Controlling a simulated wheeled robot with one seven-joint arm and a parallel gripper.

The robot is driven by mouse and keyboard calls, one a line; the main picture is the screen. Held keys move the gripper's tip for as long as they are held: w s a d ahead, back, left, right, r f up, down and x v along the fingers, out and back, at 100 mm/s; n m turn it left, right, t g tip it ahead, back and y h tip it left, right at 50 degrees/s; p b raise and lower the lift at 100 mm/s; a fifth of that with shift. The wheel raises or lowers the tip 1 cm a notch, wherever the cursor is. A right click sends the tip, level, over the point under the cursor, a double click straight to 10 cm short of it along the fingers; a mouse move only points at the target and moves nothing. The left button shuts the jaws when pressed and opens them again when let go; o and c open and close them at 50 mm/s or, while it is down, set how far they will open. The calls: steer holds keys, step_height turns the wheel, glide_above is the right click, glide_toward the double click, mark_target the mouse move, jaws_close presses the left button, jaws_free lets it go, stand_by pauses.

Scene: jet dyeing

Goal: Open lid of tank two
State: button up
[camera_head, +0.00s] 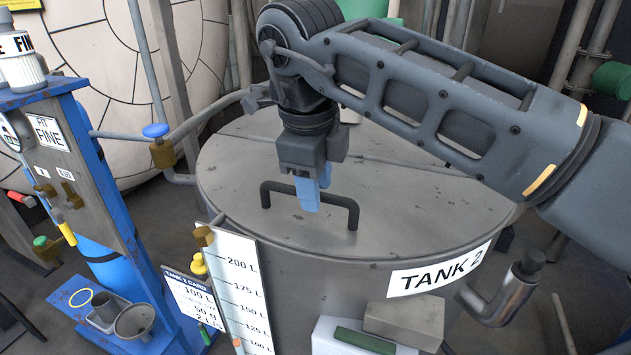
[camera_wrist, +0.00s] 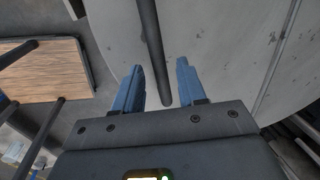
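The tank two lid (camera_head: 400,195) is a round grey metal disc lying flat and closed on the tank, which carries a "TANK 2" label (camera_head: 438,270). A dark bar handle (camera_head: 340,203) rises from the lid; it also shows in the wrist view (camera_wrist: 151,45). My gripper (camera_head: 314,196) points down at the handle from above. Its two blue fingers are apart, one on each side of the bar in the wrist view (camera_wrist: 158,82), with visible gaps to it. Whether the fingertips reach fully below the bar is hard to tell.
A blue stand (camera_head: 105,190) with a "FINE" sign, valves and a funnel (camera_head: 135,318) is at the left. A level scale (camera_head: 240,290) stands against the tank's front. A bent metal pipe (camera_head: 503,295) sticks out at right. Pipes rise behind the tank.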

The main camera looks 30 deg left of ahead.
jaws_close()
stand_by(0.5)
